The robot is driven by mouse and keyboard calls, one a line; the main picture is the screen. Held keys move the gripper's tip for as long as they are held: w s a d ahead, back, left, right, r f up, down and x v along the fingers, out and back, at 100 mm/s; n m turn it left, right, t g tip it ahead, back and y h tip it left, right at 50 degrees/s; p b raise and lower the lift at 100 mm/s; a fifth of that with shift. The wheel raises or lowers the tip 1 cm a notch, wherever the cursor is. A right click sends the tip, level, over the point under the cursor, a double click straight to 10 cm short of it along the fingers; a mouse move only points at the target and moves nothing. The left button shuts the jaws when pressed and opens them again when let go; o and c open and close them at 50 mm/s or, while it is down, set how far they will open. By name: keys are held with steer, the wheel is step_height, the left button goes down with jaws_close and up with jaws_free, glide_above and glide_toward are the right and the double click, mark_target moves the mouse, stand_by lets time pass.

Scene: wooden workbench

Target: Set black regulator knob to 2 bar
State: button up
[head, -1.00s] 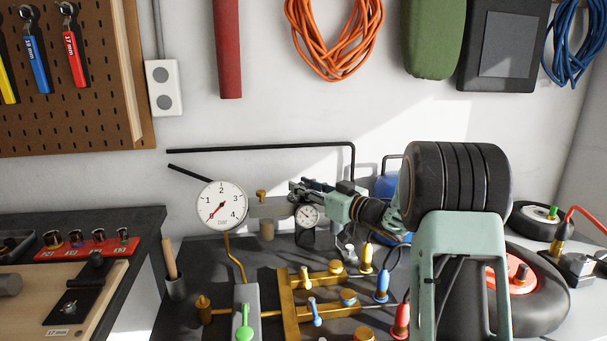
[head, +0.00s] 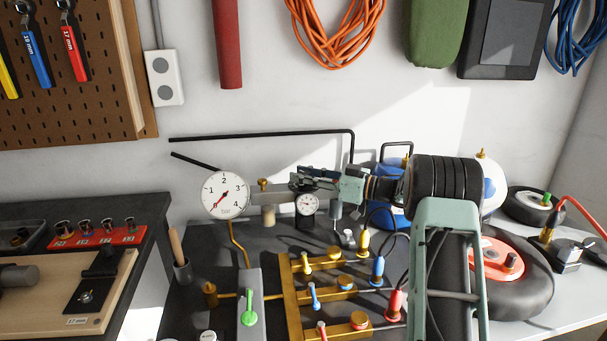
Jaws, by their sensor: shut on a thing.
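My gripper (head: 306,179) is at the top of the regulator, just above its small round dial (head: 308,204), with the arm reaching in from the right. Its fingers are shut on what appears to be the black regulator knob, which they mostly hide. The dial is white with a red mark, too small to read. The large white gauge (head: 238,190), numbered 1 to 4, is to the left. Its red needle points to the lower left, below the 1.
A brass manifold (head: 292,300) with coloured valves and plugs stands in front. A green-handled lever (head: 249,307) is at its left. A blue tank (head: 388,217) is behind my arm, and a wheel (head: 520,275) lies at the right. A black pipe (head: 270,135) runs along the wall.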

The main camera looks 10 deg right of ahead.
steer(key=shift+r, duration=0.15)
steer(key=o, duration=1.2)
steer(key=shift+a, duration=0.1)
steer(key=v, duration=1.2)
steer(key=shift+w, duration=0.15)
